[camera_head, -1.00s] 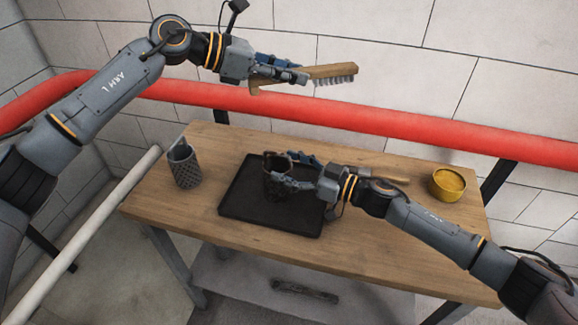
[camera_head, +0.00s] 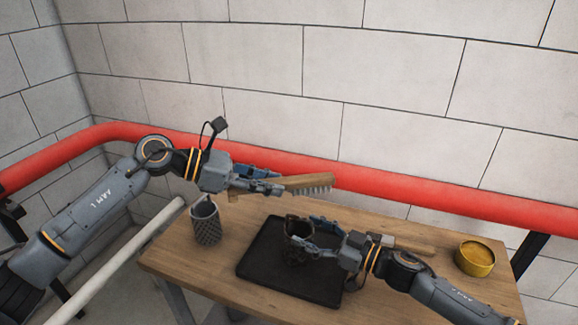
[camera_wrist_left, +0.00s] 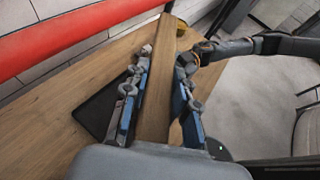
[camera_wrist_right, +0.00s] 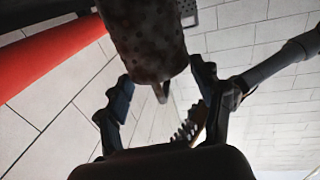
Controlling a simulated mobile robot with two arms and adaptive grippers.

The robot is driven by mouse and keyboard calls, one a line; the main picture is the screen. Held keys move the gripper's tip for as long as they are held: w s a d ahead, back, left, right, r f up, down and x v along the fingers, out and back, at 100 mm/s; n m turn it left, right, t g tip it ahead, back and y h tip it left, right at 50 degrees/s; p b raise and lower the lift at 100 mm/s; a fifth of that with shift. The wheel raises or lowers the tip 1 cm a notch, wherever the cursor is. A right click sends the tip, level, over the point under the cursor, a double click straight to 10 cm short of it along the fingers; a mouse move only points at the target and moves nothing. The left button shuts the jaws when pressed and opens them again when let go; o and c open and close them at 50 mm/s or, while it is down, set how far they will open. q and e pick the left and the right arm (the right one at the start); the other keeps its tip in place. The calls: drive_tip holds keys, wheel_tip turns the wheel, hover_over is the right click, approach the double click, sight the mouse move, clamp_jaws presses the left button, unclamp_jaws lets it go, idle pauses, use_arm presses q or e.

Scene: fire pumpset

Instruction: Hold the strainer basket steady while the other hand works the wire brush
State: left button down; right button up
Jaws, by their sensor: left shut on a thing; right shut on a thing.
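The wire brush (camera_head: 305,183) has a wooden body with grey bristles facing down. My left gripper (camera_head: 277,181) is shut on its handle and holds it in the air above the basket, apart from it. The left wrist view shows the wooden handle (camera_wrist_left: 158,95) between the fingers. The strainer basket (camera_head: 293,247) is dark, brown-stained and stands upright on the black tray. My right gripper (camera_head: 312,238) is shut on it from the right and covers part of its side. The right wrist view shows the basket's rusty-looking wall (camera_wrist_right: 147,40).
A clean grey mesh basket (camera_head: 207,226) stands on the wooden table left of the black tray (camera_head: 262,257). A yellow tin (camera_head: 475,258) stands at the right. A wooden-handled tool (camera_head: 415,245) lies behind my right wrist. A red pipe (camera_head: 430,202) runs along the wall behind.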

use_arm(q)
drive_tip(key=shift+w+a+f, duration=0.7)
drive_tip(key=shift+a+f, duration=1.55)
drive_tip(key=shift+f, duration=1.9)
drive_tip(key=shift+s+d+r, duration=0.25)
drive_tip(key=shift+d+r, duration=0.5)
drive_tip(key=shift+r, duration=0.65)
drive_tip(key=shift+s+d+r, duration=0.2)
drive_tip(key=shift+d+r, duration=0.5)
drive_tip(key=shift+r, duration=0.65)
drive_tip(key=shift+s+d+r, duration=0.25)
drive_tip(key=shift+d+r, duration=0.5)
drive_tip(key=shift+r, duration=0.65)
